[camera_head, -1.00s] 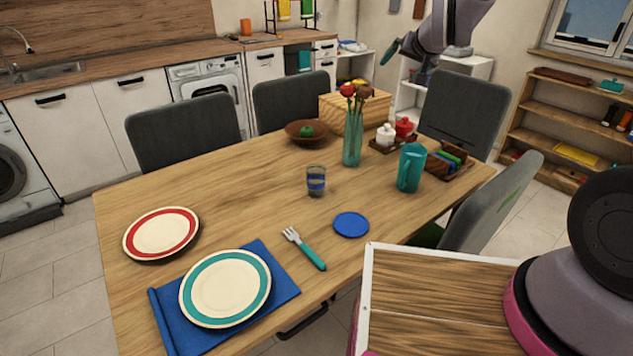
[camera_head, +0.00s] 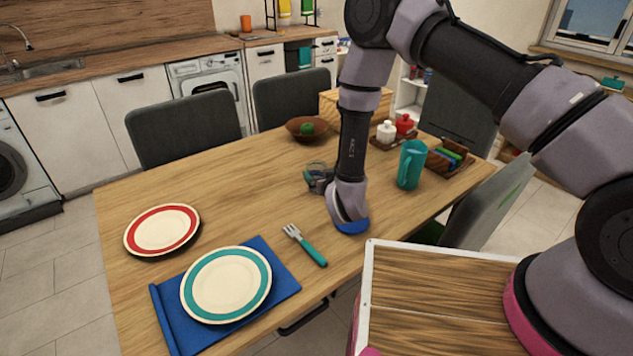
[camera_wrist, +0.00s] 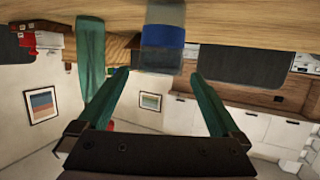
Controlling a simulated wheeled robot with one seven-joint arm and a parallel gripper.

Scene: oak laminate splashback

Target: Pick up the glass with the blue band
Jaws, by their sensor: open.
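The glass with the blue band (camera_wrist: 162,36) stands on the table and appears upside down at the top of the wrist view. In the head view only its rim (camera_head: 316,167) shows clearly; my gripper (camera_head: 313,181) covers the rest. In the wrist view my gripper (camera_wrist: 158,74) is open, with one teal finger on each side of the picture. The glass lies centred just beyond the fingertips, and nothing is between the fingers. I cannot tell the exact gap to the glass.
A teal pitcher (camera_head: 411,165) is right of my forearm. A fork (camera_head: 306,246) and plates (camera_head: 162,229) lie at front left.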

